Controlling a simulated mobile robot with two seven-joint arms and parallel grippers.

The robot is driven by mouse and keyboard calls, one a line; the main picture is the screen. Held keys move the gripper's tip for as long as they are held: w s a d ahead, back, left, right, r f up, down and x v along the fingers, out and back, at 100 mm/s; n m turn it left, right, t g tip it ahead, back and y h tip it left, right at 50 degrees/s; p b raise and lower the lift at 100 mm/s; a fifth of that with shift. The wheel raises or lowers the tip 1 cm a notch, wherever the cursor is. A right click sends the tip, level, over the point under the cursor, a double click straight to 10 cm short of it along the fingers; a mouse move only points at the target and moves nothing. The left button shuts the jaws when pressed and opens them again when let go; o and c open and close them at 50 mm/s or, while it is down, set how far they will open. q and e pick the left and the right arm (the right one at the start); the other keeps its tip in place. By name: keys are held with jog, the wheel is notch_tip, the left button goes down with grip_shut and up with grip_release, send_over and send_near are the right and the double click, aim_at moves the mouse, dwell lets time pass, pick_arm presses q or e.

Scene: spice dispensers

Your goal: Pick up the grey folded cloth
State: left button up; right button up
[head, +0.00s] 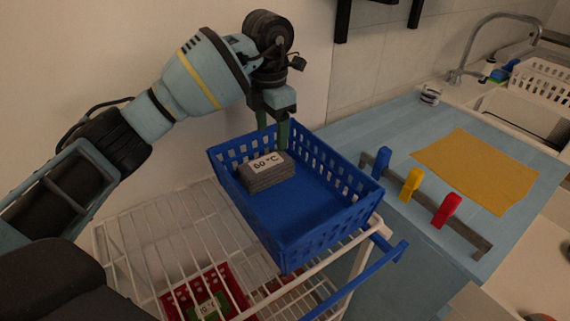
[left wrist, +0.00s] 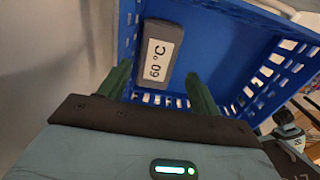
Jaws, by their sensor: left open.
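The grey folded cloth (head: 268,177) lies in the back left part of the blue basket (head: 330,225), with a white "60 °C" label on top. It also shows in the left wrist view (left wrist: 172,44), against the basket floor. My left gripper (head: 272,135) is at the far rim of the basket, behind the cloth, pointing down. In the left wrist view its two green fingers (left wrist: 158,88) are apart with nothing between them, and the cloth lies ahead of them. My right gripper is not in view.
The basket stands on a white wire rack (head: 160,231); a red basket (head: 205,292) sits lower in it. To the right is a blue counter with a yellow cloth (head: 478,168) and a rail of blue, yellow and red dispensers (head: 412,184). A wall is behind my left arm.

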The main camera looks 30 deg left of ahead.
aim_at(268, 161)
pick_arm(q)
jog(key=shift+s+f, duration=0.2)
jog(key=shift+f, duration=0.25)
jog(key=shift+w+f, duration=0.2)
jog(key=shift+w, duration=0.05)
jog(key=shift+s+f, duration=0.2)
jog(key=shift+f, duration=1.05)
jog(key=f, duration=0.4)
jog(key=shift+s+a, duration=0.35)
jog(key=shift+s, duration=0.05)
jog(key=shift+f, duration=0.45)
jog(key=c, duration=0.6)
jog(key=shift+c, duration=0.4)
jog(key=shift+r, duration=0.15)
